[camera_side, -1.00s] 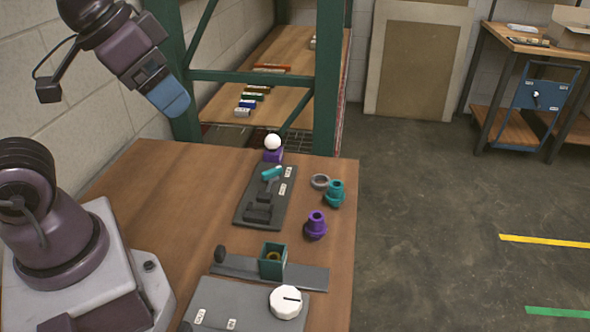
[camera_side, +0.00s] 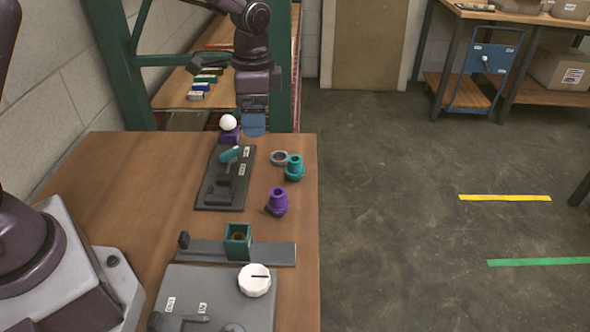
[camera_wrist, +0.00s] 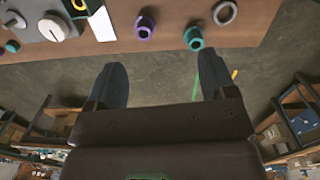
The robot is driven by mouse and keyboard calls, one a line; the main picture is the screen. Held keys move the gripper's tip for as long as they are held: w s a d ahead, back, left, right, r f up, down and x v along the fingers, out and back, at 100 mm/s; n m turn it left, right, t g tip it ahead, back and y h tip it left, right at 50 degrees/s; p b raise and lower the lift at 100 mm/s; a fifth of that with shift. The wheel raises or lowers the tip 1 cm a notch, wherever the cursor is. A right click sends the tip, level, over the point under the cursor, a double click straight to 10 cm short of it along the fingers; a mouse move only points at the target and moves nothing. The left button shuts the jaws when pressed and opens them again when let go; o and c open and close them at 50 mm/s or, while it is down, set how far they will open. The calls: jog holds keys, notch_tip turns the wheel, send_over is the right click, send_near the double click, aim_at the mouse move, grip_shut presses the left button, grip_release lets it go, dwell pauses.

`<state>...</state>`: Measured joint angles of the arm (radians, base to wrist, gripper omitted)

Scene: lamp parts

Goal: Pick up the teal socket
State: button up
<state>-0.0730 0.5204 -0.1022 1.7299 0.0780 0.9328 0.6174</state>
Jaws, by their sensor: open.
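The teal socket (camera_side: 294,168) stands on the right side of the wooden table in the side view, next to a grey ring. It also shows near the top of the wrist view (camera_wrist: 194,39), resting on the table close to the edge. My gripper (camera_side: 254,130) hangs above the far end of the table, behind and left of the socket, and apart from it. In the wrist view my gripper (camera_wrist: 163,78) has its two blue fingers spread wide with nothing between them. The socket lies beyond the fingertips there.
A purple socket (camera_side: 277,202) stands in front of the teal one, and the grey ring (camera_side: 279,158) is just behind it. A white bulb (camera_side: 229,122) on a purple base and a dark fixture (camera_side: 220,188) with a teal piece are to the left. A green post (camera_side: 284,75) rises behind.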

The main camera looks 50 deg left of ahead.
aim_at(296, 169)
jog(key=w+f+m, duration=0.7)
jog(key=w+m, duration=0.3)
jog(key=m, duration=0.1)
notch_tip(296, 169, down, 7)
jog(key=shift+s, duration=0.15)
jog(key=shift+d+f, duration=0.2)
jog(key=shift+f, duration=1.15)
jog(key=shift+d+f, duration=0.15)
jog(key=shift+f, duration=1.2)
jog(key=c, duration=1.1)
jog(key=shift+r, duration=0.1)
